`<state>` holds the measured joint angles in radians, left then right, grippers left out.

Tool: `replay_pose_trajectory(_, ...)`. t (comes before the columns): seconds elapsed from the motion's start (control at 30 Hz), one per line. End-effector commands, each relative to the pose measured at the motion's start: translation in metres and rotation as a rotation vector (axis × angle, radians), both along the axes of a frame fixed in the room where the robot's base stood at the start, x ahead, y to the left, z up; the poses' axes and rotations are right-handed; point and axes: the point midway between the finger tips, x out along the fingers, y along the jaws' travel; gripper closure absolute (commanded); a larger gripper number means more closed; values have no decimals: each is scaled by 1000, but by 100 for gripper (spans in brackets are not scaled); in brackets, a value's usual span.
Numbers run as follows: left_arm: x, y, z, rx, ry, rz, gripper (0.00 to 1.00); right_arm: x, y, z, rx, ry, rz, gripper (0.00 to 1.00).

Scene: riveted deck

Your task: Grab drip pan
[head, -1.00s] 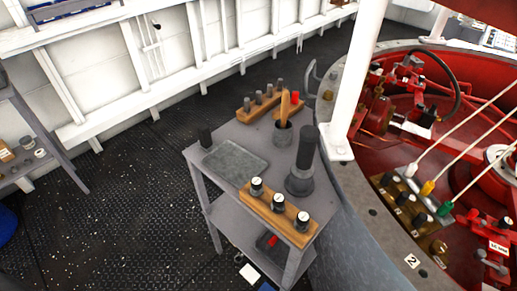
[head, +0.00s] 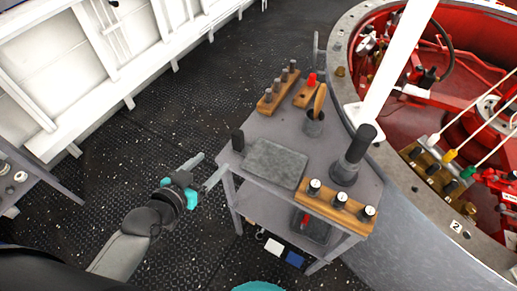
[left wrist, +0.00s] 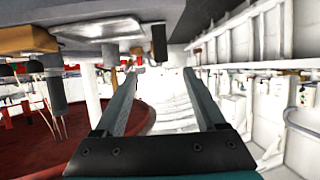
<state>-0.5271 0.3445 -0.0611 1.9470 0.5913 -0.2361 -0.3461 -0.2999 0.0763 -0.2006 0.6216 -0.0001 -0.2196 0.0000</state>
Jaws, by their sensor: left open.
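The drip pan, a flat grey rectangular tray (head: 275,163), lies on the top of the grey cart (head: 243,187) in the head view, at its near left side. My left gripper (head: 210,168) is open and empty, just off the cart's left edge and apart from the pan. A small black block (head: 238,141) stands at the pan's far left corner.
A wooden block with gauges (head: 338,206) sits right of the pan, with a dark upright cylinder (head: 352,158) behind it. The deck (head: 110,165) left of the cart is open.

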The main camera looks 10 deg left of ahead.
Motion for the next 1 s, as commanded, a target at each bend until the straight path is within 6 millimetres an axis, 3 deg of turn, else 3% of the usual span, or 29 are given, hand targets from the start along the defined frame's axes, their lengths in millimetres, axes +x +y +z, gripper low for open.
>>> replay_pose_trajectory(0.17, 12, -4, 6, -5, -19, -5, 28, 0, -6, -1, -7, 0, 1, 0)
replay_pose_trajectory(0.6, 73, -21, -22, -5, -18, -6, 28, -1, -6, -12, -8, 2, 0, 0)
replay_pose_trajectory(1.0, 100, -28, -35, -5, -17, -6, 28, -1, -3, -19, -4, 3, 0, 0)
